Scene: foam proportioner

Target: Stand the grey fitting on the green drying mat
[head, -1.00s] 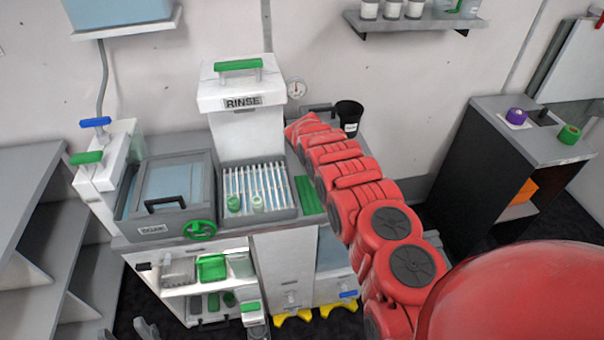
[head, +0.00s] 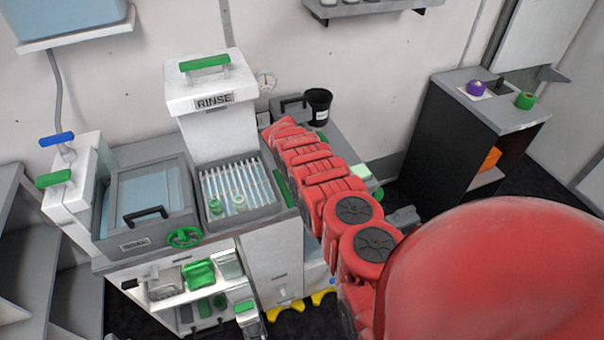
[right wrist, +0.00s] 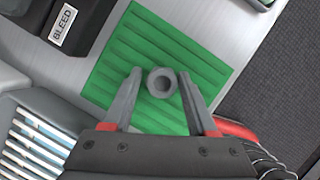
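The grey fitting (right wrist: 162,83) is a ring-like piece with a round hole, seen from above in the right wrist view. It appears to stand upright on the ribbed green drying mat (right wrist: 190,45). The fingers of my right gripper (right wrist: 160,78) are open on either side of it, with a narrow gap on each side. In the head view a strip of the mat (head: 284,188) shows beside my red right arm, which hides the fitting and right gripper. My left gripper is not in view.
A tray of white rods (head: 265,214) with two pale green fittings stands left of the mat. A RINSE unit (head: 212,125) rises behind it. A box labelled BLEED (right wrist: 62,24) and a black cup (head: 318,105) are near the mat. A dark cabinet (head: 450,150) stands right.

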